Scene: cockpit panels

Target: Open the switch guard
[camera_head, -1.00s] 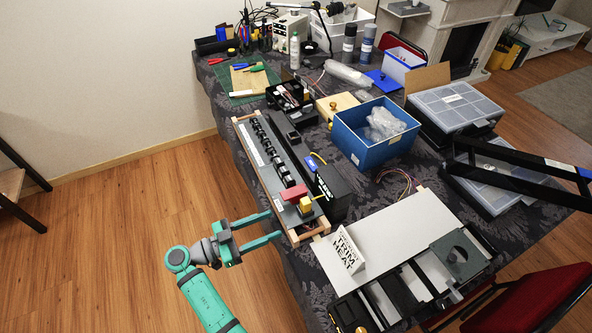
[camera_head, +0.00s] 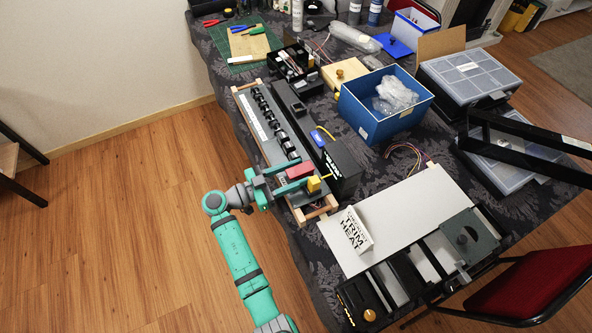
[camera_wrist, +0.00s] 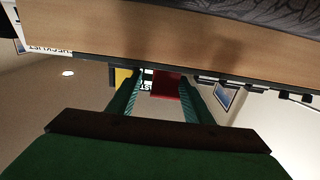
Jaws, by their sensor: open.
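The red switch guard (camera_head: 299,171) sits near the front end of a long grey switch panel (camera_head: 268,151), beside a yellow block (camera_head: 314,184). It looks closed, lying flat. My gripper (camera_head: 291,176) is open, with its green fingers reaching over the panel's left edge, one to either side of the guard. In the wrist view the red guard (camera_wrist: 164,88) shows between the two fingers, and the yellow block (camera_wrist: 122,77) is partly hidden behind one finger. I cannot tell whether either finger touches the guard.
A black box (camera_head: 341,166) stands right of the panel. A white board (camera_head: 400,220) with a "TRIM HEAT" card (camera_head: 349,231) lies in front of it. A blue bin (camera_head: 372,124) stands behind.

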